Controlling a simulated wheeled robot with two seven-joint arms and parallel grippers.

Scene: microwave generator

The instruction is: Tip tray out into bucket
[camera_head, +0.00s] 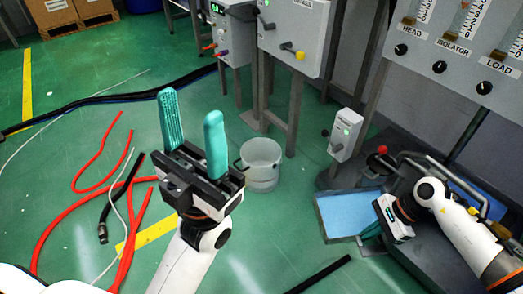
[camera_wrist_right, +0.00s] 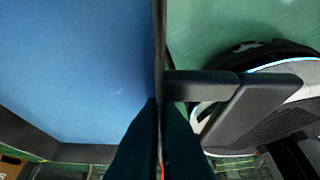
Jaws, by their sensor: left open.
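The tray (camera_head: 318,222) is a shallow rectangular tray with a flat blue inside, at the lower right of the head view. It fills the left of the right wrist view, where its dark rim (camera_wrist_right: 159,45) runs down the middle. The bucket (camera_head: 262,165) is whitish, stands upright on the floor left of the tray, and is apart from it. My right gripper (camera_head: 371,231) is at the tray's near right edge. Its fingers (camera_wrist_right: 160,140) are close together on both sides of the rim. My left gripper (camera_head: 190,122) is open and empty, fingers upward, left of the bucket.
Red hoses (camera_head: 62,228) and a black hose (camera_head: 105,215) lie on the green floor at left. Grey cabinets on metal legs (camera_head: 295,110) stand behind the bucket. A dark machine base (camera_head: 365,150) is behind the tray. A black bar (camera_head: 320,274) lies at the front.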

